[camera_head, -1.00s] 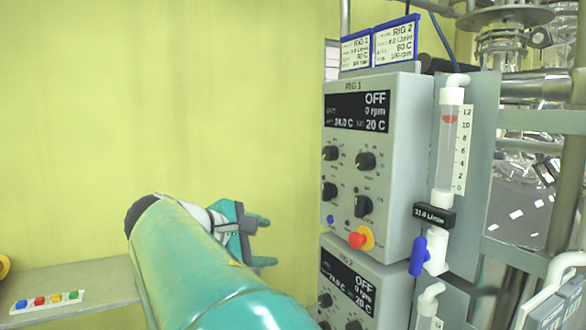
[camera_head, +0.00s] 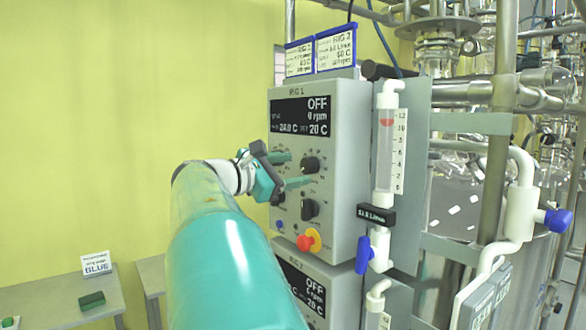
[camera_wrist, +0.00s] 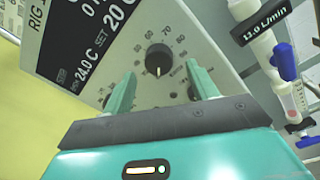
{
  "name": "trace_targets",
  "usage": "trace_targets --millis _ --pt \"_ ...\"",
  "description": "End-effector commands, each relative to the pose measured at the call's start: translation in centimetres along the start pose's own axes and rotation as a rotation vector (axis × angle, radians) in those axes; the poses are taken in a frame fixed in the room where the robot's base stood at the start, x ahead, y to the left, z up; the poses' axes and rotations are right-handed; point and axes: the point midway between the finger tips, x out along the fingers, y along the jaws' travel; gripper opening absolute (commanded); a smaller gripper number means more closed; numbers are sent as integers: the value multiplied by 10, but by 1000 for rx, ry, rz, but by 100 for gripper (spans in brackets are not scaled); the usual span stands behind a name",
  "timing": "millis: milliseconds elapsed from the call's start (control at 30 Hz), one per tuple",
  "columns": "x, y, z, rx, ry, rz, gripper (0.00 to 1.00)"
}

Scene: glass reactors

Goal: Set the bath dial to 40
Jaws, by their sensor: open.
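The RIG 1 control box (camera_head: 345,130) is grey, with a black display (camera_head: 301,117) reading OFF, 0 rpm, 24.0 C and SET 20 C. A black round dial (camera_head: 310,164) with a numbered scale sits at the upper right of its knobs; its label is too small to read. In the wrist view this dial (camera_wrist: 158,58) lies just beyond and between the fingertips, its white mark pointing down in the picture. My gripper (camera_head: 297,170) is open and empty at the panel's left side; its fingers also show in the wrist view (camera_wrist: 161,76). My gripper hides the left knobs.
Below are another black knob (camera_head: 310,209), a red button (camera_head: 308,240) and the RIG 2 box (camera_head: 318,288). A flow meter tube (camera_head: 385,150) with a blue valve (camera_head: 364,254) stands right of the box.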

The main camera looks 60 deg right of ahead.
Motion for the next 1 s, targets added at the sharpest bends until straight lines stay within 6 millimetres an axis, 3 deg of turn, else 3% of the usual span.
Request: trace_targets --millis 200,567,800,1000 --pt "30 0 0 0 0 -1 58" --pt "35 0 -1 0 1 0 58" --pt "35 0 -1 0 1 0 14" --pt "35 1 -1 8 1 1 14"
